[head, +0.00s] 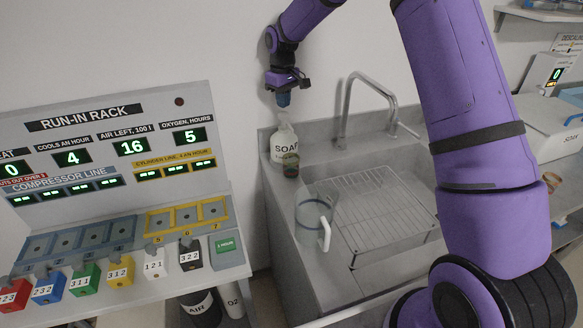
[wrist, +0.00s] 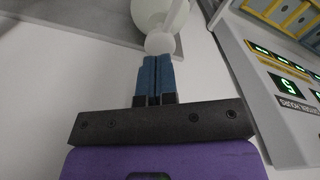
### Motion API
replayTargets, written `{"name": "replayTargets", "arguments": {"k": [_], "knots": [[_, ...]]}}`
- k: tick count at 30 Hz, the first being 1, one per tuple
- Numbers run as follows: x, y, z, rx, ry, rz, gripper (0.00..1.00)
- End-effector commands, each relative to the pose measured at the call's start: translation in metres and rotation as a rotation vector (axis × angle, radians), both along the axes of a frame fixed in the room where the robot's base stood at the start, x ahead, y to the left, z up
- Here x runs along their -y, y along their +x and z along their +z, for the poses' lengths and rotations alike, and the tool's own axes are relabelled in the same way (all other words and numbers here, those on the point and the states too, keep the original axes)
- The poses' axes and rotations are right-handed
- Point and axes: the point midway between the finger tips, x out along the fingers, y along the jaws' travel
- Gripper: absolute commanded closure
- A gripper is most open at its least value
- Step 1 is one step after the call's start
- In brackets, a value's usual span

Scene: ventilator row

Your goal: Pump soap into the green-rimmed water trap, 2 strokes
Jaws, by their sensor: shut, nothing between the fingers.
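The white soap bottle (head: 283,145), labelled SOAP, stands upright at the left back of the steel sink counter. A small see-through brownish cup (head: 290,168) stands right in front of it, under the spout side; it looks like the water trap, but its rim colour is too small to be sure of. My gripper (head: 283,99) points down just above the bottle's pump, blue fingertips shut and empty. In the wrist view the shut fingers (wrist: 154,62) reach to the white pump head (wrist: 160,43). I cannot tell whether they touch it.
A clear jug (head: 314,218) with a white handle stands in front of the cup. A wire rack (head: 385,215) and a tap (head: 345,105) are to the right. Another small cup (head: 551,181) is at far right. The run-in rack (head: 120,150) with coloured blocks is left.

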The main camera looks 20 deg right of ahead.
Motion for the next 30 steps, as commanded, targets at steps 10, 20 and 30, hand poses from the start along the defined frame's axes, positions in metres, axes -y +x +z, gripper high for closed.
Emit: {"name": "replayTargets", "arguments": {"k": [10, 20, 30], "knots": [[0.0, 0.0, 0.022, 0.001, 0.0, -0.001, 1.0], [0.0, 0.0, 0.051, 0.002, 0.0, 0.0, 1.0], [0.0, 0.0, 0.06, 0.0, 0.0, 0.0, 1.0]]}}
